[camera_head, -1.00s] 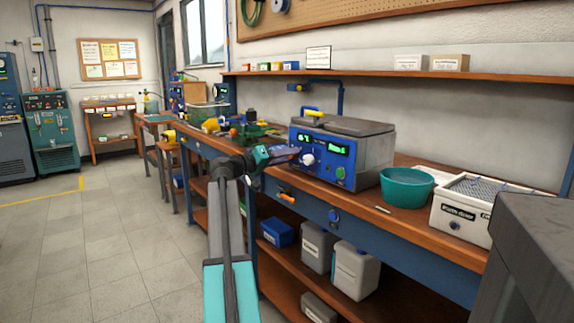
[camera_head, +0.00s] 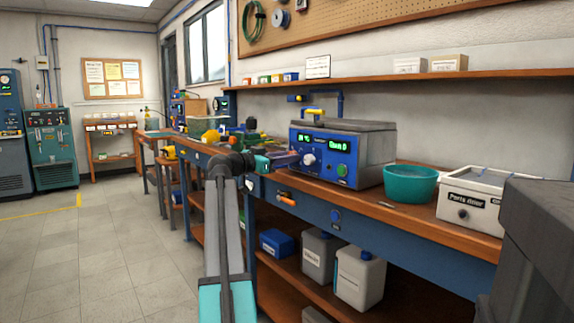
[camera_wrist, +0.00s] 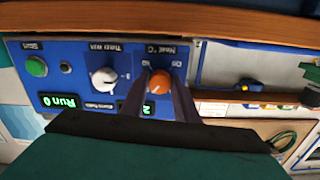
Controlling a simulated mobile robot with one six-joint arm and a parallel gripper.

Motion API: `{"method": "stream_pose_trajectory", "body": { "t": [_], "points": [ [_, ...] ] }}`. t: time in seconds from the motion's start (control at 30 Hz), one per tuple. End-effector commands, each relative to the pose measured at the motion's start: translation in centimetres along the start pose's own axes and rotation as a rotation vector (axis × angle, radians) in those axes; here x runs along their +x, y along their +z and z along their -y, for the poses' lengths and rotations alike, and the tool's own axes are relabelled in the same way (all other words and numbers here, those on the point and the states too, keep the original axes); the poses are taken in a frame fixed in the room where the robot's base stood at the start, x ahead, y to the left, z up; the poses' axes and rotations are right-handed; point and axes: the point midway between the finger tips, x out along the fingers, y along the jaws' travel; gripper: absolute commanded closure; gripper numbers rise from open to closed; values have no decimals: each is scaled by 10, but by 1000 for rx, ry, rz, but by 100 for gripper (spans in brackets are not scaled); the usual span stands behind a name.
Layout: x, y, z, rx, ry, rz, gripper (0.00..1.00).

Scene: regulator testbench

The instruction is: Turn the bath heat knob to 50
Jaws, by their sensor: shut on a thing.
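The bath (camera_head: 377,150) is a grey box with a blue front panel and stands on the bench. The wrist view shows its panel (camera_wrist: 85,60) upside down. The orange bath heat knob (camera_wrist: 160,81) is under the label that looks like "Heat °C". My gripper (camera_wrist: 162,88) is shut on this knob, one dark finger on each side. The knob's pointer is too small to read. A green display (camera_wrist: 149,108) near the knob is mostly hidden by a finger. In the head view, my gripper (camera_head: 287,159) is at the left of the panel and the orange knob is hidden.
A white timer knob (camera_wrist: 103,79) and a green button (camera_wrist: 36,66) are beside the heat knob; the timer knob is close to a finger. A teal bowl (camera_head: 410,185) and a white parts box (camera_head: 468,205) stand right of the bath. A shelf (camera_head: 430,74) runs above.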

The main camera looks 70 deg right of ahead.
Motion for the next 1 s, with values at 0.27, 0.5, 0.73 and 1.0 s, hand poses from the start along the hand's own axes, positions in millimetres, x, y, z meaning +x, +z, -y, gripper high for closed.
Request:
{"method": "stream_pose_trajectory", "body": {
  "t": [0.27, 0.5, 0.73, 1.0],
  "points": [
    [0, -1, 3, 92, -8, -3, 95],
    [0, -1, 3, 104, -8, -2, 95],
    [0, -1, 4, 103, -9, -2, 67],
    [0, 0, 2, 103, -5, -1, 54]
  ]
}}
